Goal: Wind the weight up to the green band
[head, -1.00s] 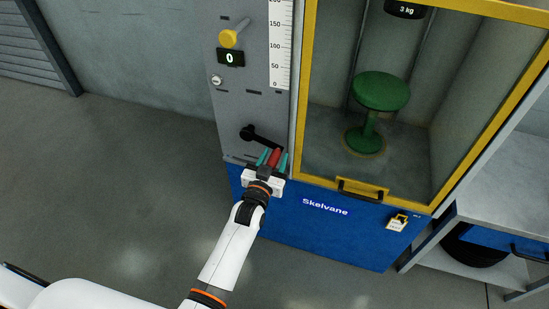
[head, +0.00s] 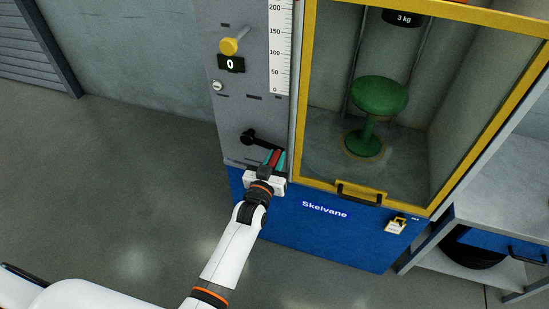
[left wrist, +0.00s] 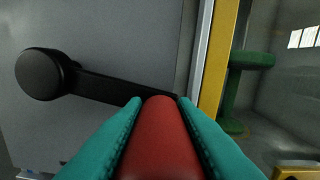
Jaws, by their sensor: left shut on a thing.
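The crank (head: 262,139) is a black arm on the grey panel, pointing right and slightly down from its hub, with a red grip (head: 275,157). My left gripper (head: 273,158) is shut on the red grip, teal fingers on both sides; the left wrist view also shows the grip (left wrist: 162,135) between them. The black weight (head: 403,18), marked 3 kg, hangs above the green stool (head: 379,97) behind the yellow-framed door, clear of the seat. Its top is cut off. A white scale (head: 279,50) shows marks from 0 to 200. I see no green band. My right gripper is out of view.
A yellow knob (head: 229,46) sits above a display (head: 231,64) reading 0. A shelf (head: 497,209) stands at right. The floor at left is clear.

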